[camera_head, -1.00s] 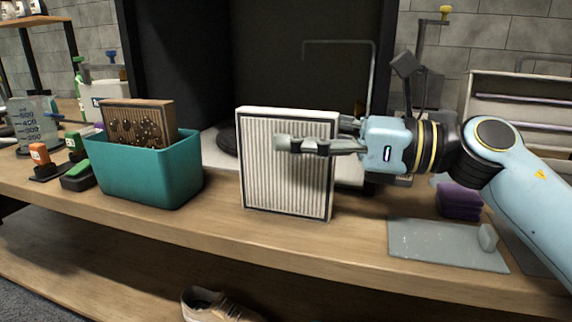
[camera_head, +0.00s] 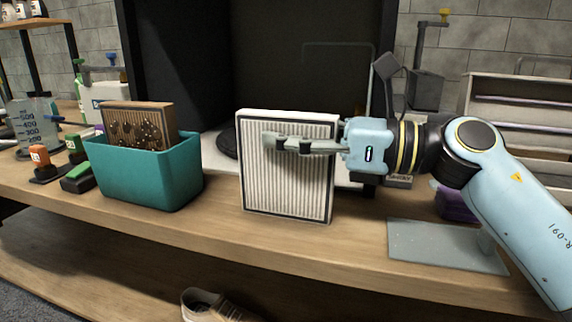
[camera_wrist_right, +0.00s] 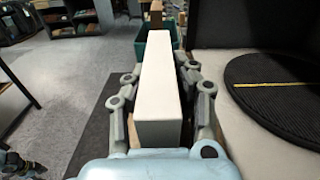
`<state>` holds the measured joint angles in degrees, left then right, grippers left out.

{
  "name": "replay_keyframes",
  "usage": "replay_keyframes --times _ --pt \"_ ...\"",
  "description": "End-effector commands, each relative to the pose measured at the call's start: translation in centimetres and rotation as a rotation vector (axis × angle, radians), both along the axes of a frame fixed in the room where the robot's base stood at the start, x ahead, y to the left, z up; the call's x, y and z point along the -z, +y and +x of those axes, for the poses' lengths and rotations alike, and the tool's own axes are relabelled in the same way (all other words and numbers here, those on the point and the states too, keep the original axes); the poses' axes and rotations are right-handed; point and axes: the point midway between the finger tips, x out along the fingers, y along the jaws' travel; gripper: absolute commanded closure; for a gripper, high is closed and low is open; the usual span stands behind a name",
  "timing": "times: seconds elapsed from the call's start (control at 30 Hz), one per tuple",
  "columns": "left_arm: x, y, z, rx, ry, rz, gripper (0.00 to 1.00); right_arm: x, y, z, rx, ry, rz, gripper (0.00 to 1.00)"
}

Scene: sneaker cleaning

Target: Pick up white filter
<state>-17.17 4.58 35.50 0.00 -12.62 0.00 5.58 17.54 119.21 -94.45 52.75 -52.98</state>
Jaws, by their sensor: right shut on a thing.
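The white filter (camera_head: 288,185) is a pleated panel with a white frame and dark inner edge. It stands upright on the wooden bench (camera_head: 215,225), right of the teal bin. My right gripper (camera_head: 300,145) reaches it from the right and is shut on its upper part, one finger across the pleated front. In the right wrist view the filter (camera_wrist_right: 160,90) shows edge-on as a white block between the two fingers. The far finger is hidden behind the filter in the head view. My left gripper is not in view.
The teal bin (camera_head: 150,180) holds a dirty brown filter (camera_head: 138,125). A grey mat (camera_head: 440,245) and a purple sponge (camera_head: 455,204) lie to the right. A dark round pad (camera_wrist_right: 280,95) lies behind. A sneaker (camera_head: 215,305) is on the lower shelf.

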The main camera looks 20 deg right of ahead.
Motion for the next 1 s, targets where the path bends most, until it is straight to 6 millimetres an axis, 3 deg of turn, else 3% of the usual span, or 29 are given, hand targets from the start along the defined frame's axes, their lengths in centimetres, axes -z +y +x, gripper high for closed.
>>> replay_keyframes --times 0.27,0.57,0.8,1.0 --pt "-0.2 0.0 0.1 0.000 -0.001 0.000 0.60 -0.6 0.0 0.0 0.000 -0.002 0.000 1.00" --pt "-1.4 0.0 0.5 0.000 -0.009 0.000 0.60 -4.7 -0.1 -0.2 0.000 -0.005 -0.003 1.00" --pt "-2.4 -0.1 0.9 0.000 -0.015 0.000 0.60 -7.3 -2.3 -5.1 -0.002 0.000 -0.013 1.00" --pt "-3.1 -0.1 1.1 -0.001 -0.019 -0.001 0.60 -9.2 -3.6 -8.0 -0.004 0.002 -0.010 1.00"
